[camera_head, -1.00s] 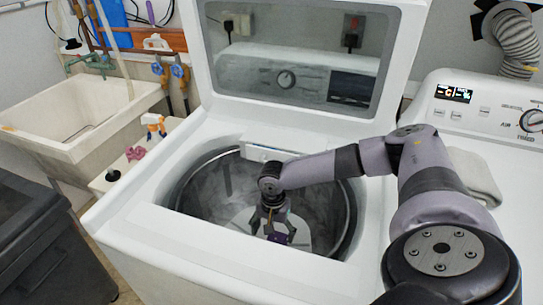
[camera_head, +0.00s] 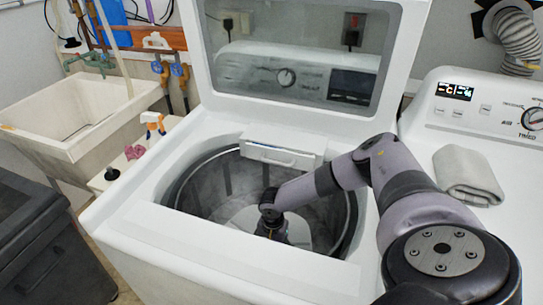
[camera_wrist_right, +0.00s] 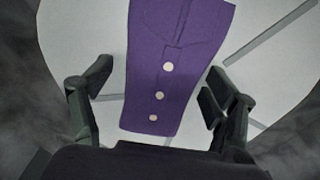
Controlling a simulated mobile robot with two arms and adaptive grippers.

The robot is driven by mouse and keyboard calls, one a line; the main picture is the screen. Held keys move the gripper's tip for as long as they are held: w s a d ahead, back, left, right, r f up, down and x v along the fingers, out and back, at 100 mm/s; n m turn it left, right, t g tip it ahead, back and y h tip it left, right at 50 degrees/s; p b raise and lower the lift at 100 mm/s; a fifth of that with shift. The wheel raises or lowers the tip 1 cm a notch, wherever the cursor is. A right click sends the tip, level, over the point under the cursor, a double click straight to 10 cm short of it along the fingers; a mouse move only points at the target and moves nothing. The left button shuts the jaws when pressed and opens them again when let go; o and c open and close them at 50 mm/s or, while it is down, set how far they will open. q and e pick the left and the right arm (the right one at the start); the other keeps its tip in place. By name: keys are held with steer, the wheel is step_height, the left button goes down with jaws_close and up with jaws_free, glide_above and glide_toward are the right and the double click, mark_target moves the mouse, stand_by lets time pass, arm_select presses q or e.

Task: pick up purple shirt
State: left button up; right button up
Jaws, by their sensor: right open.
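The purple shirt (camera_wrist_right: 165,75) has several pale buttons and lies on the round light floor of the washer drum in the right wrist view. My right gripper (camera_wrist_right: 152,100) is open, one finger on each side of the shirt's lower part, with no clear contact. In the head view my right gripper (camera_head: 272,232) is down inside the open top-load washer (camera_head: 190,240), and the shirt is mostly hidden by it. My left gripper is in neither view.
The drum opening's rim surrounds my right arm, and the raised lid (camera_head: 300,60) stands behind it. A folded grey cloth (camera_head: 467,172) lies on the dryer (camera_head: 500,135) at right. A sink (camera_head: 80,110), spray bottle (camera_head: 152,122) and dark bin (camera_head: 40,250) are at left.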

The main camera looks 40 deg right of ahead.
steer(key=c, duration=1.4)
steer(key=shift+c, duration=0.2)
steer(key=shift+r, duration=0.15)
